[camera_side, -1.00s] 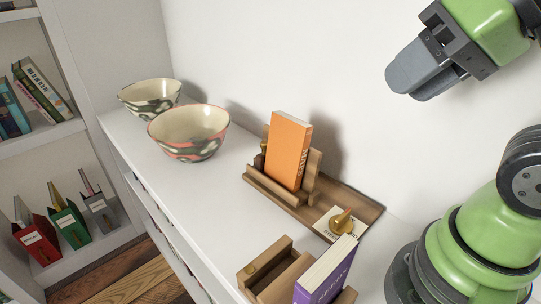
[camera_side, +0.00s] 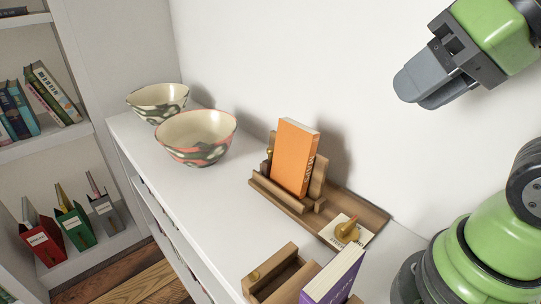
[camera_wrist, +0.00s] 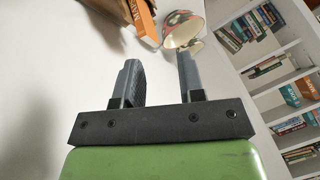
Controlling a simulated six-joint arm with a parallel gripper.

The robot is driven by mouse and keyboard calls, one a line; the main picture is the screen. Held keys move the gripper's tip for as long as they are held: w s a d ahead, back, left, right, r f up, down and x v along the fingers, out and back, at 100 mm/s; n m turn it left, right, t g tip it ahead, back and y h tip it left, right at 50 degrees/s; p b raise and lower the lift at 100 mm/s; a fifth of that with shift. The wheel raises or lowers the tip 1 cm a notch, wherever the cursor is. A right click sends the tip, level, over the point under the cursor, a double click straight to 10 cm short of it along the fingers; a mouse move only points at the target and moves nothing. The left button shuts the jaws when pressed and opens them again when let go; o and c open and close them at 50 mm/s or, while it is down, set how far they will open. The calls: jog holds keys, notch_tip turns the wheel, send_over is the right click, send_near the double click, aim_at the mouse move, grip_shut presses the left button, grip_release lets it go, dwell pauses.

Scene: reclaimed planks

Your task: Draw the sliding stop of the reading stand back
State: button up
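The wooden reading stand (camera_side: 345,190) stands on the white shelf top against the wall. An orange book (camera_side: 295,158) stands upright in it behind a low wooden front bar (camera_side: 281,193). A small brass knob (camera_side: 269,154) shows at the book's left; I cannot tell for certain which part is the sliding stop. The orange book also shows at the top of the wrist view (camera_wrist: 137,20). My gripper (camera_side: 412,88) hangs in the air to the right of and above the stand, touching nothing. In the wrist view its fingers (camera_wrist: 160,72) are apart with nothing between them.
A pear-shaped brass piece (camera_side: 347,231) rests on a card on the stand's right end. In front, a second wooden holder (camera_side: 278,270) has a brass knob and a purple book (camera_side: 334,278). Two patterned bowls (camera_side: 196,137) stand at left. Bookshelves (camera_side: 45,140) are farther left.

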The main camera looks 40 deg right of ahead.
jog(key=shift+c, duration=0.4)
jog(key=c, duration=0.4)
jog(key=shift+w+f+g, duration=0.1)
jog(key=shift+w+g, duration=0.2)
grip_shut()
jog(key=w+f+m+g+h, duration=0.3)
jog(key=w+f+h, duration=0.15)
jog(key=w, duration=0.25)
jog(key=w+f+m+g+h, duration=0.25)
jog(key=w+f+h, duration=0.2)
jog(key=w, duration=0.25)
jog(key=w+a+f+t+h, duration=0.3)
jog(key=w+a+f+h, duration=0.1)
jog(key=w+a+f, duration=0.15)
jog(key=m+t+h, duration=0.2)
jog(key=t, duration=0.3)
send_near(270, 163)
jog(key=w+d, duration=0.3)
jog(key=w, duration=0.2)
jog(key=shift+d, duration=0.2)
